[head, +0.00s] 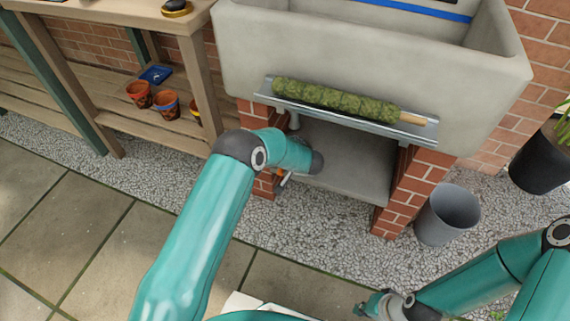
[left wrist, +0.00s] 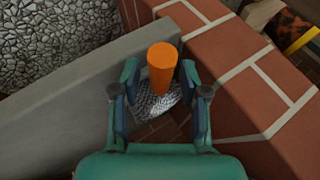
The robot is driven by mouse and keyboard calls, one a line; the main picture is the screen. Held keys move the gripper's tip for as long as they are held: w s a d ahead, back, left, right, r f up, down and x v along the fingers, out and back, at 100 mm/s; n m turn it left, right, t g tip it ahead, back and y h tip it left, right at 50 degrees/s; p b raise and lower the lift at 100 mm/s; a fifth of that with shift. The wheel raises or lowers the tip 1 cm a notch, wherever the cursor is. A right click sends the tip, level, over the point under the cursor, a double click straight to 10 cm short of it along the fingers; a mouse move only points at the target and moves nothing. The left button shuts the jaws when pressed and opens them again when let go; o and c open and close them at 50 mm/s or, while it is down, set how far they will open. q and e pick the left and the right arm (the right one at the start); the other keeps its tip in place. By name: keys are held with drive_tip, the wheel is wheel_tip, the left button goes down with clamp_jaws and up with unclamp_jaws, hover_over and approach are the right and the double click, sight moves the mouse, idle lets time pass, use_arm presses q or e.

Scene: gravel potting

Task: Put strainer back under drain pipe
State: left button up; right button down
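In the left wrist view an orange handle (left wrist: 162,68) stands between the fingers of my left gripper (left wrist: 160,90), with a gap showing on its left side. A grey metallic mesh piece (left wrist: 155,100), seemingly the strainer, lies below it, partly hidden by the gripper. The fingers are apart. In the head view my left arm reaches under the stone sink, hiding most of that gripper; a bit of orange shows beside it. A short pipe (head: 294,121) under the sink's left side seems to be the drain pipe. My right gripper (head: 372,304) is low, away from the sink; its fingers are unclear.
The sink (head: 370,55) rests on brick piers (head: 408,195) with a grey slab (head: 345,165) between them. A metal ledge (head: 425,131) holds a mossy roll (head: 335,98). A grey bucket (head: 447,215) stands right. A wooden bench (head: 110,15) with pots stands left. Paving in front is clear.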

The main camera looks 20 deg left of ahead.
use_arm(q)
drive_tip(key=p+v, duration=0.5)
drive_tip(key=v, duration=0.6)
drive_tip(key=s+f+n+h, duration=0.2)
drive_tip(key=s+f+h, duration=0.45)
drive_tip(key=s, duration=0.65)
drive_tip(key=s+d+n+g+h, duration=0.1)
drive_tip(key=s+g, duration=0.1)
drive_tip(key=s, duration=0.7)
drive_tip(key=s+d+n+g+h, duration=0.1)
drive_tip(key=s+d+g+h, duration=0.1)
drive_tip(key=s, duration=0.7)
drive_tip(key=shift+d+f+n+g, duration=0.3)
drive_tip(key=shift+f+n+g, duration=0.05)
drive_tip(key=shift+n+g, duration=0.05)
drive_tip(key=shift+w, duration=0.1)
wheel_tip(320, 180, up, 31)
drive_tip(key=p, duration=3.1)
